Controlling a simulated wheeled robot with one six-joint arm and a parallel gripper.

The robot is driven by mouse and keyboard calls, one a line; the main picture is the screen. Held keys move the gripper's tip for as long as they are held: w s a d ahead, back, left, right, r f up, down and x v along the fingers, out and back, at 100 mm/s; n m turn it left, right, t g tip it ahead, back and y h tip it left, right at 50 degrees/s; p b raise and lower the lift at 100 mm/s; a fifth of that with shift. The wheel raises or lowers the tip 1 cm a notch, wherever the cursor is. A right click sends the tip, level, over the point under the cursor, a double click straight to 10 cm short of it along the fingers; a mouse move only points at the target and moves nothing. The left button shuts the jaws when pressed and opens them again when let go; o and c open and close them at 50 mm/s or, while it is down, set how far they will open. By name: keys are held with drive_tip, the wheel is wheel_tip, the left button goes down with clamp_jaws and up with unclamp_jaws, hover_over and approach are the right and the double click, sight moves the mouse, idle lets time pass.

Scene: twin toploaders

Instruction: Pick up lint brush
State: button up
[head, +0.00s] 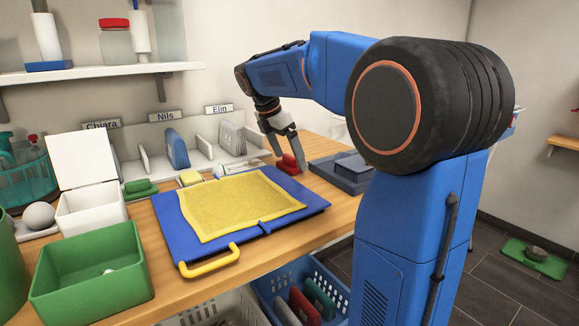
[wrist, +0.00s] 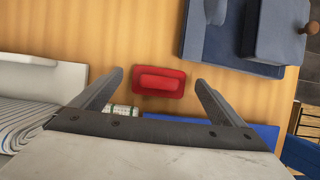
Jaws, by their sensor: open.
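A red block with a raised rounded grip, apparently the lint brush (head: 290,163), lies on the wooden table at the back right of the blue board. In the wrist view the red lint brush (wrist: 158,82) lies flat, centred between the fingertips, with its long side running across from finger to finger. My gripper (head: 285,150) points down just over it, open and empty. It also shows in the wrist view (wrist: 159,76), one finger to each side of the brush. Whether the fingertips are level with the brush is unclear. A similarly shaped green piece (head: 140,188) lies farther left.
A blue-grey tray (head: 325,176) with a block stands close right of the brush. A blue board (head: 170,218) with yellow cloth (head: 240,205) lies in front. Labelled dividers (head: 204,146) stand behind. A green bin (head: 92,280) and white box (head: 92,212) stand left.

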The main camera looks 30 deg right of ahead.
sight(290, 156)
drive_tip(key=shift+x, duration=0.75)
drive_tip(key=shift+c, duration=0.4)
drive_tip(key=c, duration=1.1)
drive_tip(key=shift+o, duration=0.2)
drive_tip(key=shift+r, duration=0.1)
wheel_tip(290, 156, up, 18)
